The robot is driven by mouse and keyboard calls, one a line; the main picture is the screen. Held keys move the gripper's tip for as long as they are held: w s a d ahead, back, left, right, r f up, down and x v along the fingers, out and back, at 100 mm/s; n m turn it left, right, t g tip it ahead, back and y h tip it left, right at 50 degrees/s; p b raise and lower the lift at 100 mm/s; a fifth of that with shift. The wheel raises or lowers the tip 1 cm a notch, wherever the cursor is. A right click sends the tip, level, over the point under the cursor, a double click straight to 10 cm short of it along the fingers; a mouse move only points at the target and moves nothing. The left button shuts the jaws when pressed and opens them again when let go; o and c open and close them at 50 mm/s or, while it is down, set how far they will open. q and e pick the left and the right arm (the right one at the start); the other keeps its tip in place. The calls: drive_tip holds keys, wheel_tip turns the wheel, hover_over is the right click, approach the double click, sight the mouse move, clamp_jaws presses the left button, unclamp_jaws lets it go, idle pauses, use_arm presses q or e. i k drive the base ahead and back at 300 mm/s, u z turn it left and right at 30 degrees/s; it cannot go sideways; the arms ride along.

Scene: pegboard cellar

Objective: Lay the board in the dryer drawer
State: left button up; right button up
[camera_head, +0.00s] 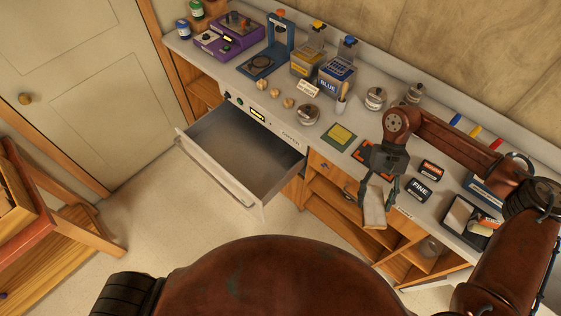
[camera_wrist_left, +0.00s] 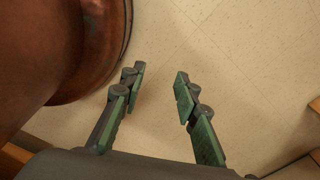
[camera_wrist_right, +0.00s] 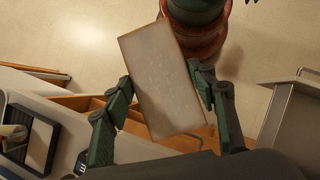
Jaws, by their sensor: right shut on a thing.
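The board (camera_head: 374,207) is a pale rectangular plate with a thin brown edge. My right gripper (camera_head: 377,186) is shut on it and holds it in the air in front of the counter, right of the drawer. In the right wrist view the board (camera_wrist_right: 163,80) sits tilted between the two green-padded fingers. The dryer drawer (camera_head: 240,150) is pulled out, a grey metal tray that looks empty, with a handle bar on its front. Part of it seems to show in the right wrist view (camera_wrist_right: 290,115). My left gripper (camera_wrist_left: 158,90) is open and empty above the floor.
The counter (camera_head: 330,165) carries a yellow pad (camera_head: 340,137), jars, blue and yellow containers (camera_head: 337,78) and a black block marked FINE (camera_head: 419,190). Open wooden shelves (camera_head: 340,208) lie below. A wooden stand (camera_head: 60,225) is at the left. The floor before the drawer is clear.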

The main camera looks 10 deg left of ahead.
sight(247, 164)
drive_tip(key=k, duration=0.25)
drive_tip(key=u, duration=2.2)
drive_tip(key=i, duration=1.7)
drive_tip(key=z, duration=1.6)
